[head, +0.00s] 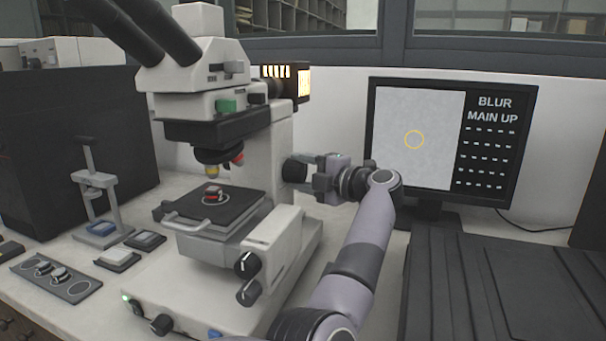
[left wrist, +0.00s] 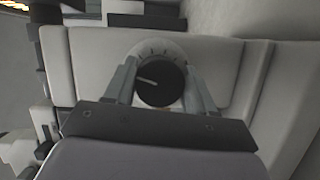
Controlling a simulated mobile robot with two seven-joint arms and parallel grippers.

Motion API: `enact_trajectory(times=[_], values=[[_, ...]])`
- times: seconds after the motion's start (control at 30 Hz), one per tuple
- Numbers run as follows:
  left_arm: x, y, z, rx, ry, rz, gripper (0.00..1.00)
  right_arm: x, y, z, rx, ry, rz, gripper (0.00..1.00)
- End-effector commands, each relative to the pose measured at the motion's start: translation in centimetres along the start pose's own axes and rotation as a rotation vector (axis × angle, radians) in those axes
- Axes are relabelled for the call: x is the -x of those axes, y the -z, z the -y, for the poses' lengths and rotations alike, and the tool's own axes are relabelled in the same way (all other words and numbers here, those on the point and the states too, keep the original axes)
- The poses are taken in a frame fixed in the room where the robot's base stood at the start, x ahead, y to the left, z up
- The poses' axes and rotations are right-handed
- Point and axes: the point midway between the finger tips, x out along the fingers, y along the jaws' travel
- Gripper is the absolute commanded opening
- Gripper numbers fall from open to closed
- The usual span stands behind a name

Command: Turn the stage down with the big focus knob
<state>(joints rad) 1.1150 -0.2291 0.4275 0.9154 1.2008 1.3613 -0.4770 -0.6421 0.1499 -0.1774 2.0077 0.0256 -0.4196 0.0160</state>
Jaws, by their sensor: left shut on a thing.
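My left gripper (head: 314,172) reaches the right side of the microscope's column. It is shut on the big focus knob (head: 294,171), a dark round knob. In the left wrist view the knob (left wrist: 158,84) sits between both fingers. Its white pointer line points left and slightly up, and tick marks show on the pale ring above it. My right gripper is not in view.
The monitor (head: 418,140) reads "BLUR" and "MAIN UP" beside a grey image with a yellow circle. Two smaller knobs (head: 247,264) sit low on the microscope's side. A press stand (head: 95,185), small trays (head: 117,260) and a dark plate (head: 57,279) occupy the left bench.

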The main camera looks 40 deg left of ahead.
Motion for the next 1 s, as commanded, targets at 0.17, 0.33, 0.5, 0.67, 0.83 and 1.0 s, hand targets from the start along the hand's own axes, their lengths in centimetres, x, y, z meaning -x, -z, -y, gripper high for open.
enact_trajectory(times=[0.17, 0.33, 0.5, 0.67, 0.83, 1.0], values=[[0.1, 0.0, -0.2, 0.004, -0.001, 0.003, 0.24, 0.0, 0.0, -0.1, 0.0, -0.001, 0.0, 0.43], [0.1, 0.0, -0.1, 0.002, -0.001, 0.002, 0.79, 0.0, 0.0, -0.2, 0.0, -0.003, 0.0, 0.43], [0.1, 0.0, -0.1, 0.001, 0.0, 0.001, 0.79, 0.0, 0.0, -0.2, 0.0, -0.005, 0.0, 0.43], [1.2, -0.1, 0.0, 0.0, 0.001, 0.004, 0.79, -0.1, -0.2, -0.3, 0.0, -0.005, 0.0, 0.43], [4.0, -0.1, 0.0, 0.001, 0.001, 0.006, 0.79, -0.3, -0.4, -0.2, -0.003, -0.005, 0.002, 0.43], [6.3, -0.1, -0.1, 0.003, 0.0, 0.004, 0.79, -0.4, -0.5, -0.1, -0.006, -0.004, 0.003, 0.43]])
